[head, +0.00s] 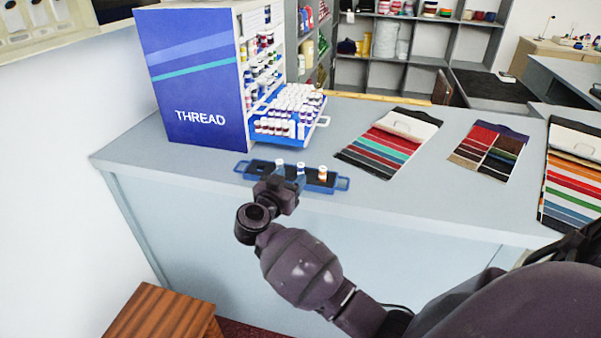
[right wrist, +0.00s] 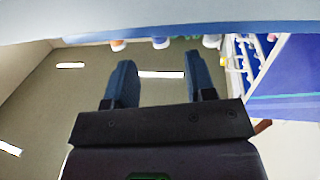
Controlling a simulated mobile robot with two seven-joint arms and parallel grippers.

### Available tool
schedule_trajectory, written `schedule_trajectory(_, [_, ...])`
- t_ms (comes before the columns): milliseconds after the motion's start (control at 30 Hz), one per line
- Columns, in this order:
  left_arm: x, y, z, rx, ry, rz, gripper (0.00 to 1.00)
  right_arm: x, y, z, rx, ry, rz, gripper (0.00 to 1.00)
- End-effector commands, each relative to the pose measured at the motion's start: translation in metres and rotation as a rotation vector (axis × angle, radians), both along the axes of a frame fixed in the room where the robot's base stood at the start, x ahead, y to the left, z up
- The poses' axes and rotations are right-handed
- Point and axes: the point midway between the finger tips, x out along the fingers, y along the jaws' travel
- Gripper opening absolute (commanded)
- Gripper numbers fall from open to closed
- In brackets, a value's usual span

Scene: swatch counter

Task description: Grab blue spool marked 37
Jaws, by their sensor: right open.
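A blue tray (head: 342,184) with a dark inside lies near the counter's front edge in the head view. Three spools stand in it: one with a white top (head: 279,163) at left, a blue one (head: 301,170) in the middle, an orange one (head: 323,173) at right. No number is legible on them. My right gripper (head: 277,186) is at the tray's front side, partly covering the left spool. In the right wrist view it is open and empty (right wrist: 158,77), with the blue spool (right wrist: 160,43) beyond the fingers. My left gripper is not in view.
A blue thread cabinet (head: 190,85) stands behind the tray at left, with a drawer (head: 318,118) of many spools pulled out. Colour swatch cards (head: 390,143) lie to the right. The counter between tray and cards is clear. A wooden stool (head: 160,312) stands below at left.

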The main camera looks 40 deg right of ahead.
Motion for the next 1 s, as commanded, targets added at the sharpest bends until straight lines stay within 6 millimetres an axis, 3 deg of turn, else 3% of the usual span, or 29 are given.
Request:
schedule_trajectory(400, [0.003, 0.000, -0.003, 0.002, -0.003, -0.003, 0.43, 0.024, -0.042, 0.002, -0.003, 0.001, -0.001, 0.50])
schedule_trajectory(700, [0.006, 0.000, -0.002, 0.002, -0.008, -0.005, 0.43, 0.025, -0.045, 0.003, -0.001, 0.000, 0.000, 0.50])
schedule_trajectory(1000, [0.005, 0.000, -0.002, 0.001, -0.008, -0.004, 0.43, 0.025, -0.044, 0.002, -0.001, 0.000, 0.000, 0.04])
